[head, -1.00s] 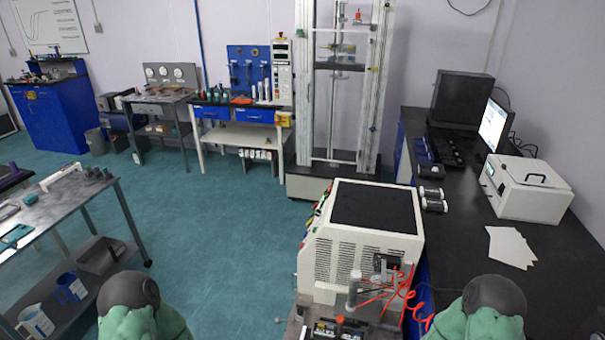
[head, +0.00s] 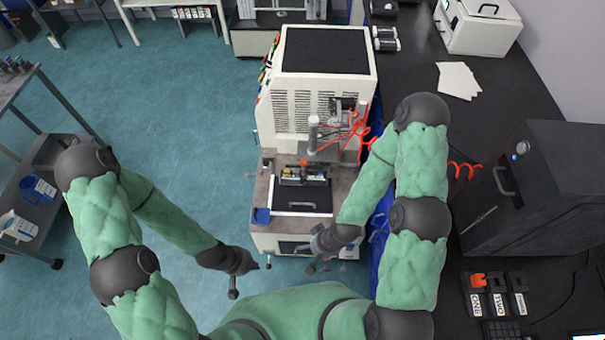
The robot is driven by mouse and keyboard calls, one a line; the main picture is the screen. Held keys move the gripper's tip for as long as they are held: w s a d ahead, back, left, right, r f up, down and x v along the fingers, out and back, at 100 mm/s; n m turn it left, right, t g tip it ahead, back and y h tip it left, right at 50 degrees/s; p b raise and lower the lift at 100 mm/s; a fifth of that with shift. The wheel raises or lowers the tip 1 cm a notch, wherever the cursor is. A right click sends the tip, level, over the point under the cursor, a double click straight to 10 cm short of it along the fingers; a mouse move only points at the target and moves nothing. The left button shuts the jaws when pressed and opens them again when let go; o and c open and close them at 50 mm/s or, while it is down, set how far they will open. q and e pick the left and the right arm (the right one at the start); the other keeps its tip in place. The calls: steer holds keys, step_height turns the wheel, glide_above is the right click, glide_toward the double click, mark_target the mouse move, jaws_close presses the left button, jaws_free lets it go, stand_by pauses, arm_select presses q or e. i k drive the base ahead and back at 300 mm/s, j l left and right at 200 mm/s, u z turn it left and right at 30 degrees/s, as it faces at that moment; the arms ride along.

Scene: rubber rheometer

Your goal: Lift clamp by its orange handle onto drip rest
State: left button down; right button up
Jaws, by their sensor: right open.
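A small orange part (head: 303,163), possibly the clamp's handle, shows at the back of the black-and-silver fixture on the machine's front deck. The clamp's body cannot be told apart from the fixture at this size. I cannot make out the drip rest for certain. My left gripper (head: 246,278) hangs left of the machine's front, over the floor, apart from the fixture; its opening is unclear. My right gripper (head: 318,262) is open and empty at the machine's front edge, below the fixture in the picture. Neither gripper touches the orange part.
The white machine (head: 325,85) stands ahead with a coiled red hose (head: 360,125) at its right. A black counter (head: 500,90) runs along the right, with a dark cabinet (head: 545,190) and black blocks (head: 495,300). A grey cart (head: 40,95) stands left; floor between is clear.

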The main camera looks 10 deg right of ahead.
mark_target(311, 175)
steer(key=j+u, duration=0.95)
steer(key=i+j+u, duration=0.1)
steer(key=j+u, duration=0.15)
steer(key=u, duration=0.15)
steer(key=i+j+u, duration=0.1)
steer(key=u, duration=0.3)
steer(key=i+j+u, duration=0.15)
steer(key=j+u, duration=0.25)
steer(key=i+j+z, duration=0.15)
steer(key=i+z, duration=0.3)
steer(key=i, duration=0.25)
steer(key=i+l+z, duration=0.25)
steer(key=z, duration=0.2)
steer(key=i+l+z, duration=0.15)
steer(key=i+z, duration=0.7)
steer(key=i+j+z, duration=0.1)
steer(key=i+z, duration=0.75)
steer(key=i+j+z, duration=0.1)
steer(key=i+z, duration=0.35)
steer(key=i+j+z, duration=0.25)
steer(key=i+z, duration=0.25)
steer(key=i+l+z, duration=0.15)
steer(key=z, duration=0.25)
steer(key=i+z, duration=0.2)
steer(key=z, duration=0.2)
steer(key=i+z, duration=0.2)
steer(key=z, duration=0.15)
steer(key=i+z, duration=0.2)
steer(key=z, duration=0.2)
